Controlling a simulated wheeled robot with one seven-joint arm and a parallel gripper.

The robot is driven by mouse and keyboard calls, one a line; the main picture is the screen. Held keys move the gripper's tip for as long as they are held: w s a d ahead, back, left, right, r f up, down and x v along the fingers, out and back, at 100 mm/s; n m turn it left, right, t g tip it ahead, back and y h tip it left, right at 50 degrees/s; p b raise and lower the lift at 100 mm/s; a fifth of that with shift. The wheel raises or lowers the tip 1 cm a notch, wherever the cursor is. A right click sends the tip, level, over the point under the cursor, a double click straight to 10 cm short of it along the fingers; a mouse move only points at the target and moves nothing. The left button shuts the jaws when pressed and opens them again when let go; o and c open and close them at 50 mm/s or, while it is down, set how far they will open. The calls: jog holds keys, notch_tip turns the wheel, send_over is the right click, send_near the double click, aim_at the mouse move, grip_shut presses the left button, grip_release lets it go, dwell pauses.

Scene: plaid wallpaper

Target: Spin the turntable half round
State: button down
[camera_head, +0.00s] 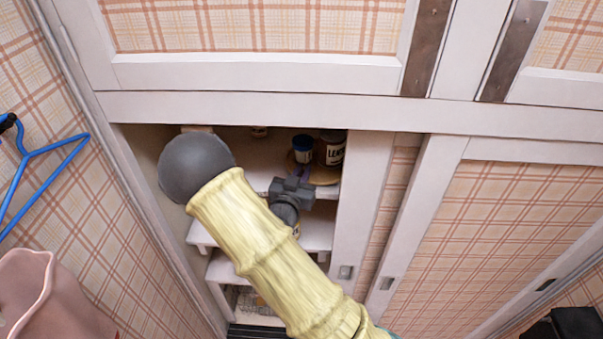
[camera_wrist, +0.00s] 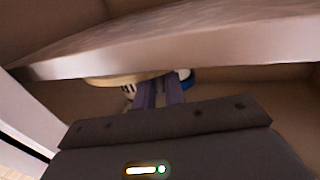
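The turntable (camera_head: 326,178) is a round tan disc on the upper shelf inside the open cupboard. A blue-lidded jar (camera_head: 302,143) and a dark jar with a lettered label (camera_head: 334,152) stand on it. My gripper (camera_head: 296,172) reaches in at the turntable's front left edge. In the wrist view, the purple fingers (camera_wrist: 160,85) lie close together with a narrow gap, in front of the turntable's rim (camera_wrist: 105,80). Whether they touch or hold anything is hidden. My arm covers part of the shelves in the head view.
White shelves (camera_head: 318,222) lie below the turntable, with a wire basket (camera_head: 258,304) low down. The cupboard's side panel (camera_head: 362,205) stands close right of the turntable. A shelf board (camera_wrist: 200,42) crosses the wrist view. A blue hanger (camera_head: 38,153) hangs at left.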

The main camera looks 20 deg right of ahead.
jog(key=c, duration=1.6)
grip_release()
jog(key=shift+d, duration=0.15)
jog(key=shift+a, duration=0.25)
jog(key=shift+p+v, duration=0.85)
jog(key=shift+v, duration=7.7)
jog(key=shift+s+d, duration=0.1)
